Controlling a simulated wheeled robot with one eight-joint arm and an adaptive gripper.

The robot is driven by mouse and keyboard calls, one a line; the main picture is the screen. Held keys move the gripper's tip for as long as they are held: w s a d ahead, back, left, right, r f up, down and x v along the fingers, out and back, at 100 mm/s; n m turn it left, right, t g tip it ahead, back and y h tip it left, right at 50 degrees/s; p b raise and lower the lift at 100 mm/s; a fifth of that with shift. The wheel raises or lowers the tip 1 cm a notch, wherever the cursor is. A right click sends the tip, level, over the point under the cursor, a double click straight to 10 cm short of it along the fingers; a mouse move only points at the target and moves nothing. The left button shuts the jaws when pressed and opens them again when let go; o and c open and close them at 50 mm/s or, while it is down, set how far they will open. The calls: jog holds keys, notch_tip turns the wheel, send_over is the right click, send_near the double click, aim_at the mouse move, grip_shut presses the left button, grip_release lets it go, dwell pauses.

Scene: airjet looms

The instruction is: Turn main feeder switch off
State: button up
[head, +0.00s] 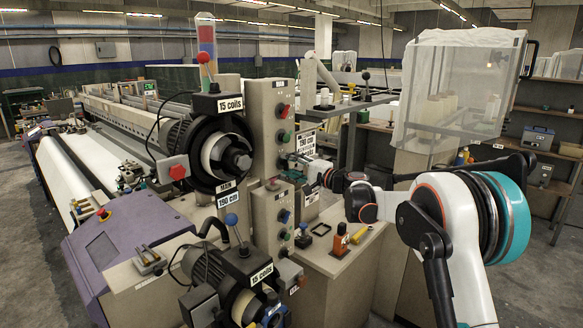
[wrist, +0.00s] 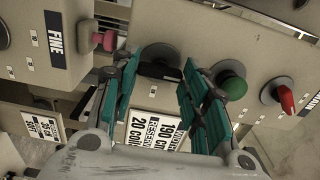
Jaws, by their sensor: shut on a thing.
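The upper control box (head: 262,130) carries a red-handled rotary switch (head: 283,110) and a green button (head: 283,137) on its face. In the wrist view the red switch (wrist: 284,98) and green button (wrist: 230,84) are to the right of my gripper, next to a MAIN label (wrist: 317,95). My gripper (wrist: 160,88) is shut on a dark switch (wrist: 160,70) with a grey round base, on the same panel. Its teal fingers stand on both sides of the dark handle; which way the handle points is unclear. In the head view my gripper (head: 316,172) is at the box, partly hidden.
Yarn feeders (head: 222,150) crowd the left. An orange item (head: 340,240) stands on the cabinet top.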

jog(key=shift+f, duration=0.1)
dwell(0.3)
jog(key=o, duration=1)
jog(key=shift+o, duration=0.2)
jog(key=v, duration=1.2)
jog(key=shift+s, duration=0.15)
